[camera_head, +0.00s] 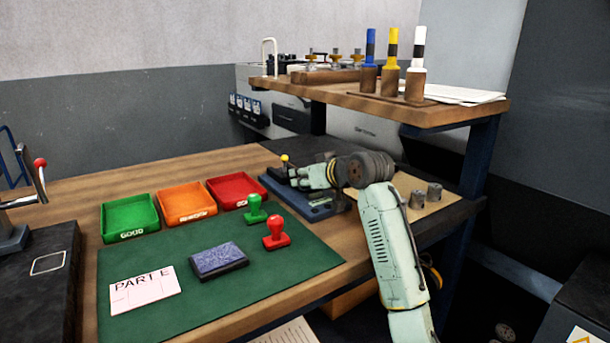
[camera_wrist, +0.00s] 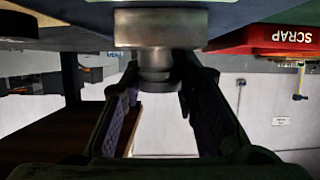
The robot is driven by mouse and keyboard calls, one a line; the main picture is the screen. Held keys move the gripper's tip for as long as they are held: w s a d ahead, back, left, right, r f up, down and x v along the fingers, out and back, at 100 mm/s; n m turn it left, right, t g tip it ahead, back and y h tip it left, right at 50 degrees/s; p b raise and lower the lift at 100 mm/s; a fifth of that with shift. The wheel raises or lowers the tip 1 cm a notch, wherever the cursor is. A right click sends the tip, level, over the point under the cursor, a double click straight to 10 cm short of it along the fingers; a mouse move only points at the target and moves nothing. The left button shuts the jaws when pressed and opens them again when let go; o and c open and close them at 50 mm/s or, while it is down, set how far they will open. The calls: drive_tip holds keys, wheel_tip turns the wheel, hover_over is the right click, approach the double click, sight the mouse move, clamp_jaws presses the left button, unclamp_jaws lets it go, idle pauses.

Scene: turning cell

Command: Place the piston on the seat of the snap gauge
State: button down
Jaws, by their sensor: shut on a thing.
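The snap gauge (camera_head: 318,212), with a blue base and what looks like a yellow-tipped part, stands behind the green mat in the head view. My gripper (camera_head: 299,174) is level above its base. In the wrist view, which is upside down, my gripper (camera_wrist: 160,72) is shut on a grey metal piece. I take the broad grey cylinder there to be the piston (camera_wrist: 160,28). A narrower stepped part adjoins it between the fingers; I cannot tell whether it belongs to the piston or the gauge. The seat is hidden, and contact with it cannot be told.
Green (camera_head: 130,232), orange (camera_head: 187,218) and red (camera_head: 237,206) trays lie left of the gauge. Stamps and an ink pad (camera_head: 219,261) occupy the mat. A raised shelf (camera_head: 440,116) stands behind my arm.

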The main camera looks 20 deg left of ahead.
drive_tip(key=shift+f, duration=0.25)
drive_tip(key=shift+f, duration=0.2)
drive_tip(key=c, duration=1.2)
unclamp_jaws()
drive_tip(key=shift+c, duration=0.2)
drive_tip(key=shift+r, duration=0.1)
drive_tip(key=shift+r, duration=0.2)
drive_tip(key=b+v, duration=0.2)
drive_tip(key=v, duration=1)
drive_tip(key=shift+f, duration=0.15)
